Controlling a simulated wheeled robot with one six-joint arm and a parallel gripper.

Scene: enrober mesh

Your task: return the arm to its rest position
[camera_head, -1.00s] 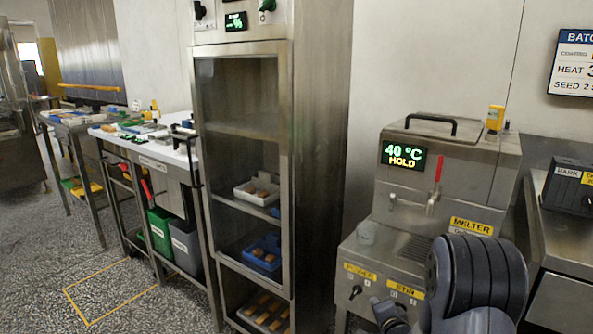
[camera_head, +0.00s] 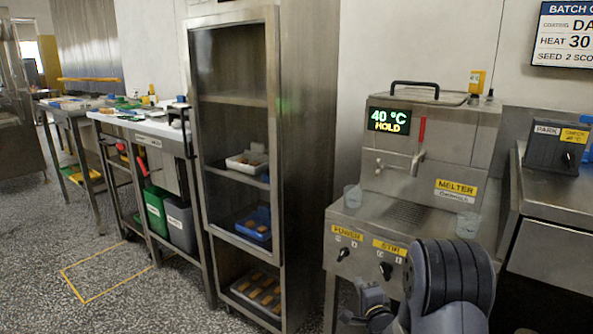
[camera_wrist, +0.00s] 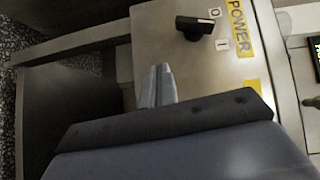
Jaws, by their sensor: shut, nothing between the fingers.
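My arm (camera_head: 452,285) shows at the lower right of the head view, bent in front of the melter (camera_head: 435,145). My gripper (camera_wrist: 158,72) shows in the wrist view with its two fingers together and nothing between them. It is near the melter's front panel, left of and below the black POWER knob (camera_wrist: 195,27), apart from it in the picture. In the head view the POWER knob (camera_head: 343,254) and the STIR knob (camera_head: 386,270) sit on the front panel. The melter's display (camera_head: 390,120) reads 40 °C HOLD.
A clear cup (camera_head: 352,196) stands left of the drip grate, and another (camera_head: 467,223) stands at its right. A steel cabinet (camera_head: 309,150) with trays stands to the left. A bench (camera_head: 555,235) with a PARK box (camera_head: 550,147) is at the right. Speckled floor is open at lower left.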

